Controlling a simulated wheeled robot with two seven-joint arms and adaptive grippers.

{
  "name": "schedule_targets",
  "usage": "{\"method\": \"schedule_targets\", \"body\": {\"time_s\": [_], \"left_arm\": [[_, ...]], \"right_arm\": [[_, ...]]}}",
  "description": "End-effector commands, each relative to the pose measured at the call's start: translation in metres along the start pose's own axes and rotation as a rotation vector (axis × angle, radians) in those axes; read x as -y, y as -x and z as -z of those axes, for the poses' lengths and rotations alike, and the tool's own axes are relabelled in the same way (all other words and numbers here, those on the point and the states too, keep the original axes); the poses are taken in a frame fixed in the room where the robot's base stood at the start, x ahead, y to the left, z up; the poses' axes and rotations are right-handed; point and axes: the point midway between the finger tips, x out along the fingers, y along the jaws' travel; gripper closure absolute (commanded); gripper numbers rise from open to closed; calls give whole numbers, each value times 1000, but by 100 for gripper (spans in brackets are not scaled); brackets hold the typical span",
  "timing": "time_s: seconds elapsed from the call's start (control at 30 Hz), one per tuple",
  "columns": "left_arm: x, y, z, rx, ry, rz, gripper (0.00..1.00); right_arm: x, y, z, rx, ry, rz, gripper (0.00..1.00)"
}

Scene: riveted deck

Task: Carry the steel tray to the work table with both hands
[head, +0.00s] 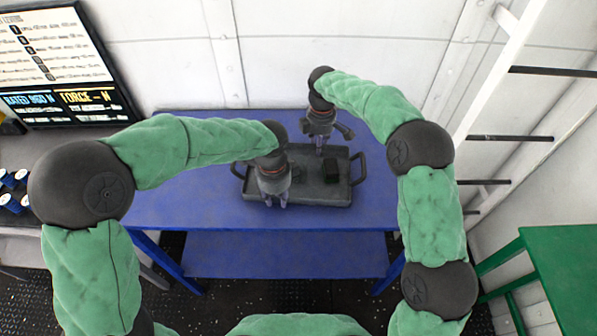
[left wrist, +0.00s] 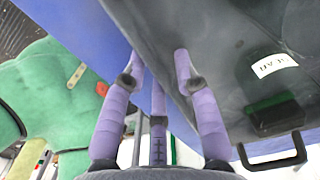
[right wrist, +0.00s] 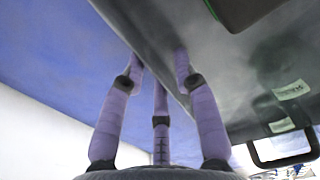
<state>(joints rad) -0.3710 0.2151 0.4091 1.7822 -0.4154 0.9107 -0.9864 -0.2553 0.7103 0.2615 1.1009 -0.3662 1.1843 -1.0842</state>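The grey steel tray (head: 330,195) lies over the blue table top, with a dark loop handle at each end. A dark block (head: 331,171) sits in it. My left gripper (head: 275,203) is at the tray's near edge, pointing down. My right gripper (head: 320,150) is at the far edge. In the left wrist view the tray's edge runs between the spread fingertips (left wrist: 158,62). The right wrist view shows the same, with fingertips (right wrist: 159,60) apart on either side of the edge. Contact with the rim is unclear.
The blue table (head: 180,205) has bare top left of the tray and a lower shelf. A green table (head: 565,265) stands at the right, near a white ladder (head: 490,110). A sign board (head: 60,65) and blue-topped items (head: 14,185) are at the left.

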Motion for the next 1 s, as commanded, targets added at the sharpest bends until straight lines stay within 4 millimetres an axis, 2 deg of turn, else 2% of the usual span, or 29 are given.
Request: {"method": "schedule_targets", "body": {"time_s": [0.33, 0.37, 0.43, 0.47, 1.0], "left_arm": [[0, -2, 0, 0, 0, 0, 70], [0, -2, 0, 0, 0, 0, 75], [0, -2, 0, 0, 0, 0, 95], [0, -2, 0, 0, 0, 1, 100], [2, 2, 0, -2, 2, 6, 100]], "right_arm": [[0, -3, 0, 1, 0, 1, 70], [0, -3, 0, 1, 0, 1, 75], [0, -3, 0, 1, 0, 1, 95], [0, -3, 0, 1, 0, 1, 100], [1, 1, 0, 0, 1, 2, 100]]}}
